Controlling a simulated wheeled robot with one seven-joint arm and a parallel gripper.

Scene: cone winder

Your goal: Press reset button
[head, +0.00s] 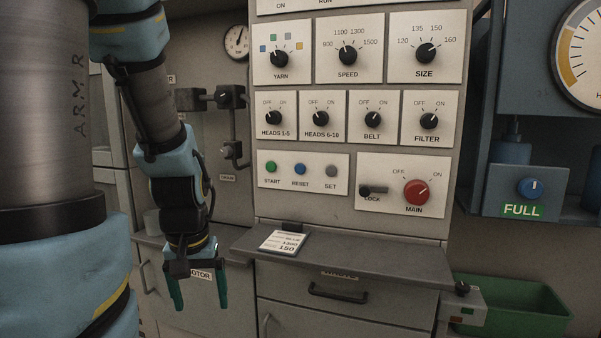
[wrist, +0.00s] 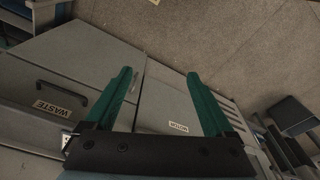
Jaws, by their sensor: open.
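The reset button (head: 300,169) is a small blue round button labelled RESET in the head view. It sits between the green start button (head: 271,167) and the grey set button (head: 331,171) on a white plate of the upright control panel. My gripper (head: 198,306) hangs pointing down, left of the panel and well below the button, apart from it. In the wrist view its two green fingers (wrist: 164,95) are spread wide with nothing between them. The reset button does not show in the wrist view.
A grey shelf (head: 385,268) with a card (head: 283,241) juts out below the panel. The main knob (head: 416,193) and lock lever (head: 372,190) are right of the buttons. A black clamp fixture (head: 231,97) stands left of the panel. A green bin (head: 527,308) is at lower right.

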